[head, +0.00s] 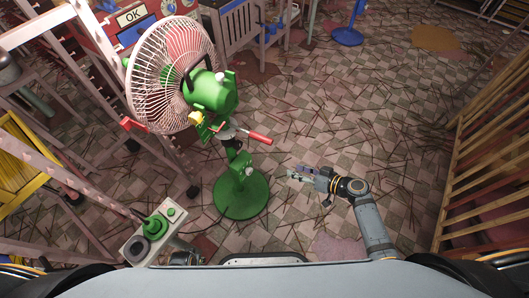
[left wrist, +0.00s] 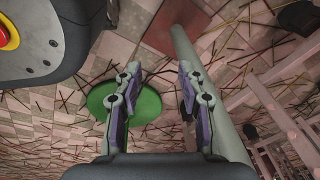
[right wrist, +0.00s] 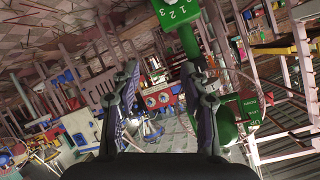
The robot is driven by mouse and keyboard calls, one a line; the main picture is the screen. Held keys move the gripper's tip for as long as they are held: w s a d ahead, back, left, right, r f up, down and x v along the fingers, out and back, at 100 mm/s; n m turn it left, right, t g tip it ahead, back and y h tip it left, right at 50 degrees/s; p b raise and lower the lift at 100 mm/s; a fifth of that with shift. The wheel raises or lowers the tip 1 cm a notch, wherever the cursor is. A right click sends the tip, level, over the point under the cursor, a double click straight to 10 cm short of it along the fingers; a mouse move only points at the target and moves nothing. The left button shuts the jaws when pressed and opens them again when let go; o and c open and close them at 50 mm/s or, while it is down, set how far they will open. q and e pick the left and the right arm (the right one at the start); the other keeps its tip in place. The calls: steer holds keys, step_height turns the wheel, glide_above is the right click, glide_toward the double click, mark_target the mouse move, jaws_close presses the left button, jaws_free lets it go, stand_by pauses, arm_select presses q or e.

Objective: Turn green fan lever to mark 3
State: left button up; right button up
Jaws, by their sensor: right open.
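The green fan has a pale wire cage (head: 170,75), a green motor housing (head: 212,92) and a round green base (head: 240,196). A lever with a red grip (head: 258,138) sticks out to the right from its neck. In the right wrist view a green plate (right wrist: 178,14) with white marks 1, 2, 3 is at the top edge; which mark the lever stands at cannot be told. My right gripper (head: 290,175) is open and empty, right of the fan's stand and below the red grip. My left gripper (left wrist: 158,72) is open and empty; the head view does not show its fingers.
A grey box with green round knobs (head: 155,228) stands at the lower left. Pale ladder-like frames (head: 75,60) crowd the left side. A wooden slatted rail (head: 480,160) runs along the right. The tiled floor between fan and rail is open, strewn with thin sticks.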

mark_target(265, 139)
steer(key=w+a+r+n+t+y+b, duration=0.1)
steer(key=a+r+n+y, duration=0.15)
steer(key=r, duration=0.45)
steer(key=a+r+n+y+b, duration=0.1)
steer(key=a+r+n+y, duration=0.15)
steer(key=r, duration=0.35)
steer(key=shift+y, duration=0.4)
steer(key=x, duration=0.4)
steer(key=p+x, duration=0.1)
steer(key=x, duration=0.4)
steer(key=shift+w+f, duration=0.1)
steer(key=shift+w, duration=0.3)
arm_select(q)
step_height(265, 139, down, 3)
steer(key=shift+w+r, duration=0.1)
steer(key=shift+w, duration=0.05)
arm_select(e)
steer(key=shift+w+a, duration=0.1)
steer(key=shift+a, duration=0.05)
jaws_close()
arm_select(q)
steer(key=shift+w, duration=0.1)
